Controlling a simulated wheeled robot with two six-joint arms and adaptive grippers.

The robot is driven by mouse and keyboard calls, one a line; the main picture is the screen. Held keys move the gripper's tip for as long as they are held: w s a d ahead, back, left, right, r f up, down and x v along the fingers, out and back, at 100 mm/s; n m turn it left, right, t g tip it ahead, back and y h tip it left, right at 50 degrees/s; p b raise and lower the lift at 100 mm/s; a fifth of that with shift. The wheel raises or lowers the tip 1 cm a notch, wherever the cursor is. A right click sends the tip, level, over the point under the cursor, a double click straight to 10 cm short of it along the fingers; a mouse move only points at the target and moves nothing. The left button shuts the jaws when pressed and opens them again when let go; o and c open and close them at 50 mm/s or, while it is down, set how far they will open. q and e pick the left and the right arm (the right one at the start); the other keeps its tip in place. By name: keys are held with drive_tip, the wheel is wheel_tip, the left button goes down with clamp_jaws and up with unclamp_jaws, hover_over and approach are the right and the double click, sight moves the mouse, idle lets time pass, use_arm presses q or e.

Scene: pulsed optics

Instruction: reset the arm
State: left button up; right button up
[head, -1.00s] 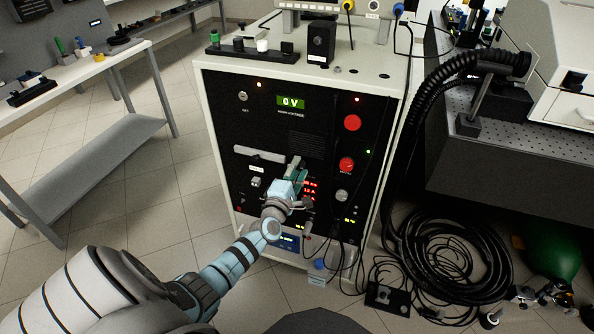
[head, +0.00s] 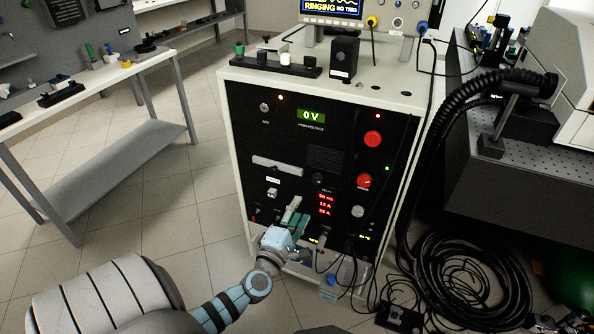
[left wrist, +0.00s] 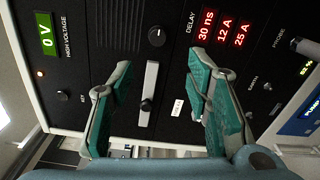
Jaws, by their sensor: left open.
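My left gripper (head: 292,217) is in front of the lower middle of the black control panel (head: 290,140). Its two teal-padded fingers are spread, and nothing is between them. The left wrist view shows the same open gripper (left wrist: 158,72) facing the panel, with a pale bar (left wrist: 149,88) visible beyond the gap between the fingers. I see no contact with the panel, though the exact distance is unclear. My left forearm comes in from the bottom left. My right gripper is not in view.
The panel carries a green "0 V" display (head: 311,116), red readouts (head: 326,204) and a large red button (head: 372,139). Coiled black cables (head: 470,283) lie on the floor at right. A workbench (head: 160,62) stands at left, with clear floor between.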

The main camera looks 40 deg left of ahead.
use_arm(q)
drive_tip(key=shift+s+d, duration=0.1)
drive_tip(key=shift+s, duration=0.1)
idle(0.4)
drive_tip(key=s+d+f+m+g+h, duration=0.2)
drive_tip(key=s+f+m+g, duration=0.1)
drive_tip(key=f+m, duration=0.55)
drive_tip(key=s+d+f+m+g+h, duration=0.2)
drive_tip(key=s+f+m, duration=0.3)
drive_tip(key=f, duration=0.7)
drive_tip(key=s+d+f+m+g, duration=0.2)
drive_tip(key=s+f+m+g, duration=0.65)
drive_tip(key=s+f, duration=0.85)
drive_tip(key=s+d+f+m+g, duration=0.1)
drive_tip(key=s+d, duration=0.1)
drive_tip(key=s, duration=0.5)
drive_tip(key=s+d+f+m+g, duration=0.1)
drive_tip(key=s+d+m+g, duration=0.15)
drive_tip(key=s, duration=0.45)
wheel_tip(320, 180, up, 13)
drive_tip(key=n+t+h+p, duration=0.1)
drive_tip(key=p, duration=1.2)
drive_tip(key=shift+w+d+f, duration=0.15)
drive_tip(key=shift+w+d, duration=0.2)
drive_tip(key=shift+d, duration=0.1)
